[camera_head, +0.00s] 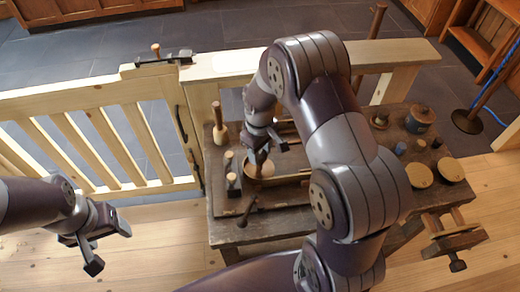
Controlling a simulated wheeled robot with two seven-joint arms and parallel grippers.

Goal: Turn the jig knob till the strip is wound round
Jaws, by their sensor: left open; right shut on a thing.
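My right gripper (264,152) reaches down onto the workbench and is shut on what seems to be the jig knob, mostly hidden between its jaws. Just under it is a round pale wooden disc (262,170), part of the jig, in a dark wooden tray. The strip cannot be made out; my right arm hides the right part of the jig. My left gripper (108,248) is open and empty, low at the left, apart from the bench and over the plank floor.
The dark workbench (228,232) carries a wooden mallet (219,127) at the left and several turned discs (419,175) and pots (420,118) at the right. A vise (453,240) juts from its right front. A pale slatted gate (110,128) stands left of the bench.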

